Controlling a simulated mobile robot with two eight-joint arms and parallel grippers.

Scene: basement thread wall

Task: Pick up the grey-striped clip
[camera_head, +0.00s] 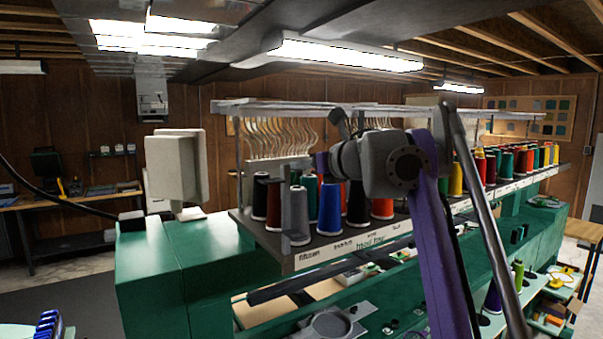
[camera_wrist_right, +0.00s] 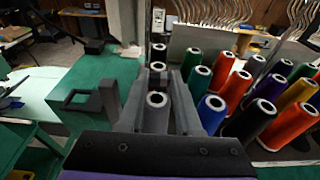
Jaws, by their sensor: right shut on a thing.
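A grey thread cone (camera_head: 298,212) stands at the near left end of the thread rack (camera_head: 340,244). In the right wrist view the grey cone (camera_wrist_right: 157,115) sits between the two grey fingers of my right gripper (camera_wrist_right: 155,85), which is shut on it. In the head view the fingers of my right gripper (camera_head: 289,222) are beside the cone, at the rack's front edge. The cone is upright and partly covered by a finger. I cannot make out a grey-striped clip in either view. My left gripper is not in view.
A blue cone (camera_head: 330,210) and a red cone (camera_head: 273,205) stand close by, with several more cones along the rack. Metal rails and thread tubes (camera_head: 285,132) hang over them. The green machine body (camera_head: 155,270) is below left.

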